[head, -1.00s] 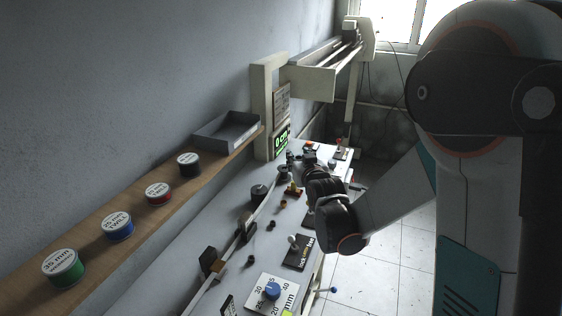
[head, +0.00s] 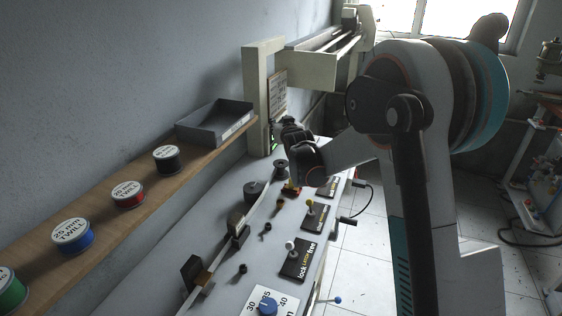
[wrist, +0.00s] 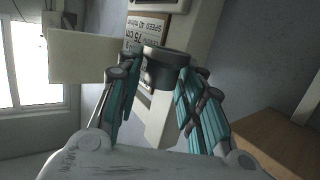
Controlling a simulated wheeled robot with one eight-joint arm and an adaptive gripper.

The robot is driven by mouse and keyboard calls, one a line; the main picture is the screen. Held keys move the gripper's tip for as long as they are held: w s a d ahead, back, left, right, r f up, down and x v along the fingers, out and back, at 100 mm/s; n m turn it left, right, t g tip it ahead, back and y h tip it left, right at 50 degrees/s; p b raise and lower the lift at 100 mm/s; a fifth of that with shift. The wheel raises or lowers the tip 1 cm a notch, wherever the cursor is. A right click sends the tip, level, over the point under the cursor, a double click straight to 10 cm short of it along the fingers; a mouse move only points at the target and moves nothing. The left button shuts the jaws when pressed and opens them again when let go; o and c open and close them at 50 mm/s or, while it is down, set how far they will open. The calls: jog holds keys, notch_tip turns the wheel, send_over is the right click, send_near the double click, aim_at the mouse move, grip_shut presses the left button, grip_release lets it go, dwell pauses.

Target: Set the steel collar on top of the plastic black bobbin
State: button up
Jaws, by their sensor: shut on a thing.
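My gripper (wrist: 160,85) is shut on a dark grey, short round piece, which I take to be the steel collar (wrist: 166,58). The collar sits between the teal-padded fingers in the wrist view, held clear of any surface. In the head view my gripper (head: 288,122) is raised near the far end of the bench, by the cream frame; the collar cannot be made out there. A dark flanged spool, seemingly the black bobbin (head: 281,169), stands upright on the bench below and slightly left of my gripper. Nothing is seen on top of it.
A wooden shelf (head: 100,215) on the left bears several ribbon spools, one black (head: 167,158), and a grey tray (head: 214,123). A grey cylinder (head: 254,191), a guide rail and lever plates (head: 299,259) crowd the bench. The cream frame (head: 257,100) stands close behind my gripper.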

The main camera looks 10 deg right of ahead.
aim_at(281, 165)
notch_tip(281, 165, down, 12)
jog(key=b, duration=0.4)
jog(key=shift+f, duration=0.1)
jog(key=shift+f, duration=0.3)
jog(key=o, duration=1.1)
jog(key=shift+r, duration=0.15)
jog(key=shift+s+r, duration=0.15)
jog(key=shift+r, duration=0.1)
jog(key=s, duration=0.2)
jog(key=s+r+p, duration=0.1)
jog(key=s, duration=0.1)
jog(key=s+p, duration=0.1)
jog(key=s, duration=0.2)
jog(key=shift+s+r, duration=0.1)
jog(key=shift+r, duration=0.05)
